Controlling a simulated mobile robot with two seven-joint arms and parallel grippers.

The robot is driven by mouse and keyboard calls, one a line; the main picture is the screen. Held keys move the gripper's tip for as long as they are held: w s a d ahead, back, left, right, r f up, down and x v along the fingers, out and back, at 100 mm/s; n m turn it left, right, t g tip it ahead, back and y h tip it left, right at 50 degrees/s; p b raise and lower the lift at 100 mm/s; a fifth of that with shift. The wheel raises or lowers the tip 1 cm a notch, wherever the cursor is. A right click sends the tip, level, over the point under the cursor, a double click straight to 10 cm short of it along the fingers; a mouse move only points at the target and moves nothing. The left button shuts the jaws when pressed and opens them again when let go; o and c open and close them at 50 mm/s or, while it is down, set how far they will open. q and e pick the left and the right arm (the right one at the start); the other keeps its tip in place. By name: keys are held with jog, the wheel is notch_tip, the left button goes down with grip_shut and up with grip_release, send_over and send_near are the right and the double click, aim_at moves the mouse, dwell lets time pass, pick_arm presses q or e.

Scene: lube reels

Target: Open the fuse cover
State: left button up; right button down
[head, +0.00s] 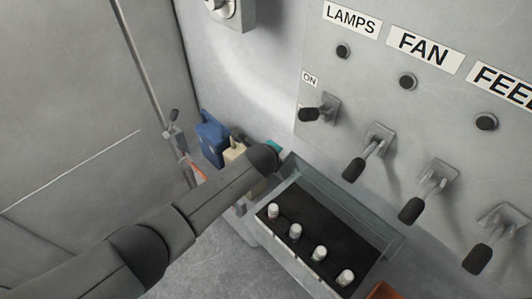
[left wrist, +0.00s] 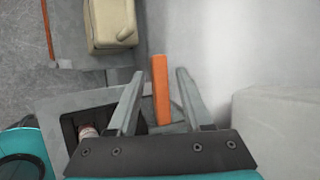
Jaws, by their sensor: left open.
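The fuse box (head: 370,283) is a grey case at the lower middle of the head view. Several white-topped fuses (head: 295,231) stand on its dark inner panel, uncovered. A grey raised plate (head: 335,195), perhaps the cover, stands along its wall side. My left gripper (left wrist: 160,75) is open in the left wrist view, with an orange bar (left wrist: 161,95) between its fingers; I cannot tell if they touch it. One fuse (left wrist: 88,131) shows left of the fingers. In the head view my left arm hides most of this gripper, at the box's far end. My right gripper is not seen.
A wall panel labelled LAMPS, FAN and FEED carries several black-tipped levers (head: 355,168) close above the box. A blue can (head: 211,138) and a cream canister (head: 235,153) stand beyond my left arm. An orange object (head: 382,291) lies at the bottom edge.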

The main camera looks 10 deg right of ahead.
pick_arm(q)
jog(key=p+v, duration=0.3)
jog(key=v, duration=0.9)
jog(key=shift+s, duration=0.25)
jog(key=shift+r, duration=0.1)
